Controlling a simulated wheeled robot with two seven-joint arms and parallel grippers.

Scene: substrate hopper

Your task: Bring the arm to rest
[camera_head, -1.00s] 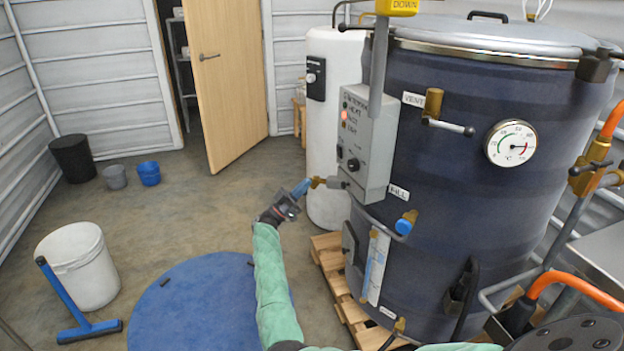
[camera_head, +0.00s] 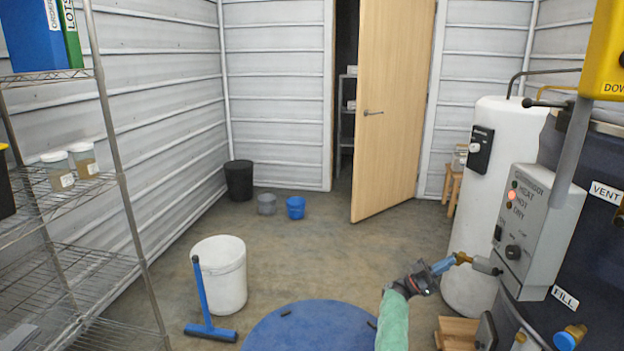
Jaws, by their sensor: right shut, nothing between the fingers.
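My right arm, in a green sleeve, rises from the bottom edge right of the middle. Its dark gripper (camera_head: 424,277) is shut with nothing in it. Its tip is close to the blue lever (camera_head: 443,265) of a brass valve (camera_head: 462,258); I cannot tell whether they touch. The valve joins a grey fitting beside the control box (camera_head: 533,225) on the dark blue vessel (camera_head: 597,250), at the right edge. A red light is lit on the box. My left gripper is not in view.
A wire shelf (camera_head: 85,255) stands at the left. A white cylinder (camera_head: 495,130) stands behind the valve. The middle floor towards the half-open door (camera_head: 395,110) is clear.

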